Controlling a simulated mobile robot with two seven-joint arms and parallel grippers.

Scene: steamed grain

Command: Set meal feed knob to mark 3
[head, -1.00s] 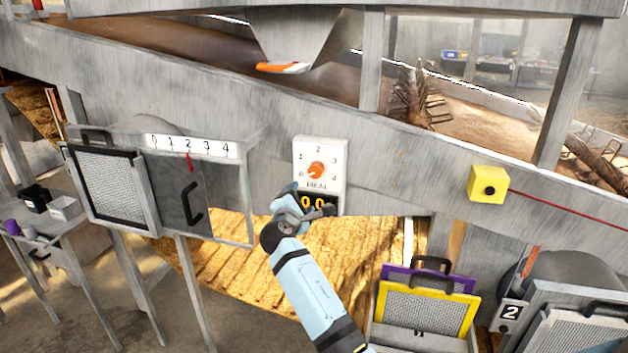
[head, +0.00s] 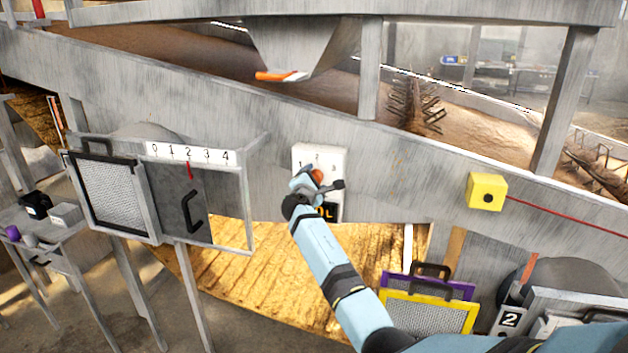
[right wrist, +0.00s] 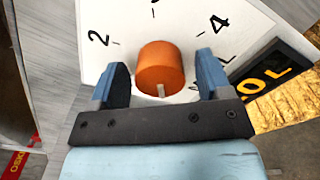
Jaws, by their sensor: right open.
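The orange meal feed knob (head: 317,175) sits on a white dial plate (head: 334,160) on the grey sloping wall. In the right wrist view the knob (right wrist: 160,65) stands between the two blue fingers of my right gripper (right wrist: 160,78). The fingers are open, with a gap on each side of the knob. A pale mark shows on the knob's near edge; which number it points to I cannot tell. A 2 and a 4 show on the plate, with a tick between them. In the head view my right gripper (head: 318,184) partly covers the knob and plate. My left gripper is not in view.
A black display (head: 329,210) with yellow characters lies just below the dial, partly hidden by my arm. A gate with a 0 to 4 scale (head: 190,153) stands left. A yellow box (head: 487,191) with a red cord is at right. Framed screens (head: 428,310) stand below.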

